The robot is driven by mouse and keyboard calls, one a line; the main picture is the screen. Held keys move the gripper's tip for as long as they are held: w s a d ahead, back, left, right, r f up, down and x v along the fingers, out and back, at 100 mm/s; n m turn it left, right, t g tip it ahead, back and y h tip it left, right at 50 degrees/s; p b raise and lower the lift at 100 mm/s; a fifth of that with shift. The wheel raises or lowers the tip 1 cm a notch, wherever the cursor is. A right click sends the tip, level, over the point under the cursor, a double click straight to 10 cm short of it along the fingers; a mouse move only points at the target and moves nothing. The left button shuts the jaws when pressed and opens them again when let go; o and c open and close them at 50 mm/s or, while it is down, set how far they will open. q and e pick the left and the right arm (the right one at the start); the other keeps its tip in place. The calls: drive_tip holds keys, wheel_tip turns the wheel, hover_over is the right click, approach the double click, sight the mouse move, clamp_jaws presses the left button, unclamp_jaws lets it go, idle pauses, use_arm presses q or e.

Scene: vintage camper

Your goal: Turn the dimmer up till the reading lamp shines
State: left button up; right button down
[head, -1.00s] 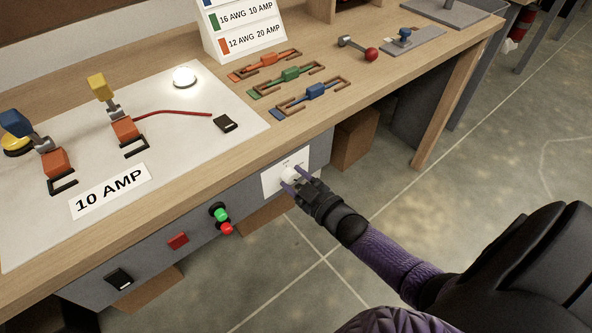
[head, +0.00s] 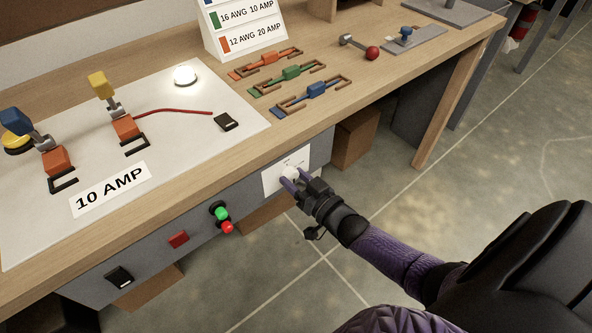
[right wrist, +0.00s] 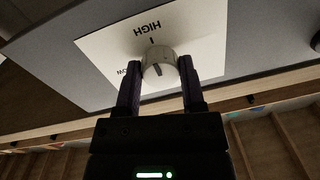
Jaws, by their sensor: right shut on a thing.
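The dimmer is a round white knob (right wrist: 160,62) on a white plate (right wrist: 95,47) marked HIGH and LOW. The plate (head: 271,181) is on the grey front panel under the bench top in the head view. My right gripper (right wrist: 160,85) is shut on the knob, with one purple finger on each side of it. A dark pointer line shows on the knob, but I cannot tell its exact setting. In the head view my right gripper (head: 291,180) partly hides the knob. A white domed lamp (head: 185,75) on the bench panel glows. My left gripper is not in view.
Open floor lies right of the bench.

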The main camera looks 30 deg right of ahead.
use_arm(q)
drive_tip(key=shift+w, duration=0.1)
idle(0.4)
use_arm(e)
drive_tip(key=c, duration=0.6)
unclamp_jaws()
drive_tip(key=o, duration=0.4)
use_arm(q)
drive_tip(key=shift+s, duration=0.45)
